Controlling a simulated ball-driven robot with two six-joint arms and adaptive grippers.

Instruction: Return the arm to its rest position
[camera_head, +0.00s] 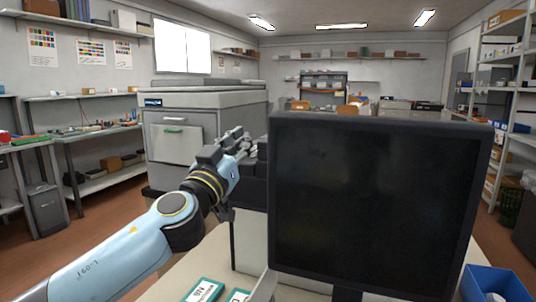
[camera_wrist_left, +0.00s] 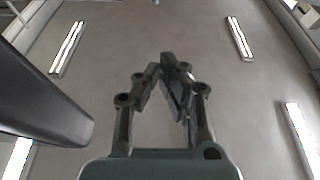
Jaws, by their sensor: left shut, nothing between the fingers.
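My left arm comes in from the lower left of the head view, light blue with dark joints. Its gripper (camera_head: 240,138) is raised in front of the grey printer cabinet and left of the black monitor. In the left wrist view the gripper (camera_wrist_left: 165,75) points up toward the ceiling. Its fingertips are together with nothing between them. My right gripper does not show in either view.
The large black monitor (camera_head: 375,200) stands close on the right. The grey printer cabinet (camera_head: 185,135) is behind my left gripper. Green-and-white boxes (camera_head: 204,290) lie on the table below. A blue bin (camera_head: 490,284) is at the lower right. Shelves line the walls.

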